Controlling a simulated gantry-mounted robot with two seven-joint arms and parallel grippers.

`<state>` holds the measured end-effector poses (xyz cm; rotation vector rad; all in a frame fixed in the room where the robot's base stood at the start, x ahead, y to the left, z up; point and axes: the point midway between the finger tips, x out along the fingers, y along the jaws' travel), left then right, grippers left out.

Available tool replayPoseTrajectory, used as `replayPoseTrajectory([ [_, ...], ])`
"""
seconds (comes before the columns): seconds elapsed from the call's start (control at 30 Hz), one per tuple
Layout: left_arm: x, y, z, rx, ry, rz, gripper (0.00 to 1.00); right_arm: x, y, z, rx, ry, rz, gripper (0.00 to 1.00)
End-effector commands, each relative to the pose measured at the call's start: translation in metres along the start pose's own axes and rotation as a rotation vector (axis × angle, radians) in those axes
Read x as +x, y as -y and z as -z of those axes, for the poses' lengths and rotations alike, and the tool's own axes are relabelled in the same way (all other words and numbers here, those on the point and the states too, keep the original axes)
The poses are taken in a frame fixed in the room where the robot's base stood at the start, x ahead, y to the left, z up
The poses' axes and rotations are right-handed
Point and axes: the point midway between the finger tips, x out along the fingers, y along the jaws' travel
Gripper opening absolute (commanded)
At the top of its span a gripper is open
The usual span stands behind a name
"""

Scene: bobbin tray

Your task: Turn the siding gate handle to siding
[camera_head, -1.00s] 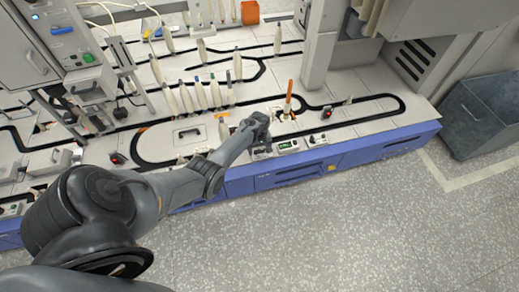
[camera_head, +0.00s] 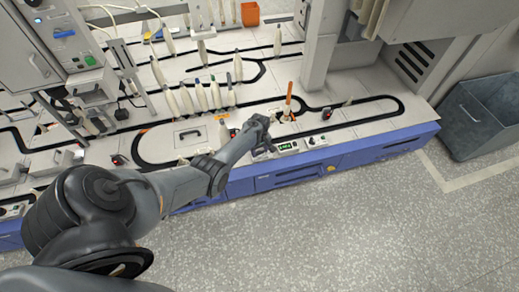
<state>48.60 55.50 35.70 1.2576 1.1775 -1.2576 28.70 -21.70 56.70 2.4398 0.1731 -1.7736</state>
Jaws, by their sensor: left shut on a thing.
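My left gripper (camera_head: 268,146) is at the front edge of the white track table, beside a small panel with a green display (camera_head: 287,147). It is shut, with its fingers low at the table top. The siding gate handle it holds is hidden by the gripper and too small to make out, so I cannot tell which way it points. An orange upright bobbin (camera_head: 289,98) stands just behind and to the right of the gripper. My right gripper is not in view.
The white table (camera_head: 350,125) carries black track loops. Several pale bobbins (camera_head: 201,95) stand behind my left arm. A small dark device with a red light (camera_head: 327,113) is right of the gripper. A grey bin (camera_head: 485,115) stands on the floor at right.

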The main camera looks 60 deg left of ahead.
Motion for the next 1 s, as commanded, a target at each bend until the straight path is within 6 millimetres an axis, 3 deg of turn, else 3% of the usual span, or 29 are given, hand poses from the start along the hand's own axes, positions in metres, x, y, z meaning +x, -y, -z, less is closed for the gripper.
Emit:
replayPoseTrajectory([
  [0.6,0.0006,-0.0002,0.0014,-0.565,0.002,-0.001,0.25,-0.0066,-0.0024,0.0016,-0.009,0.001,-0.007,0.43],
  [1.0,0.0007,0.0006,0.0021,-0.804,0.002,0.0,0.25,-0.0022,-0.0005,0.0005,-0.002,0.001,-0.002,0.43],
])
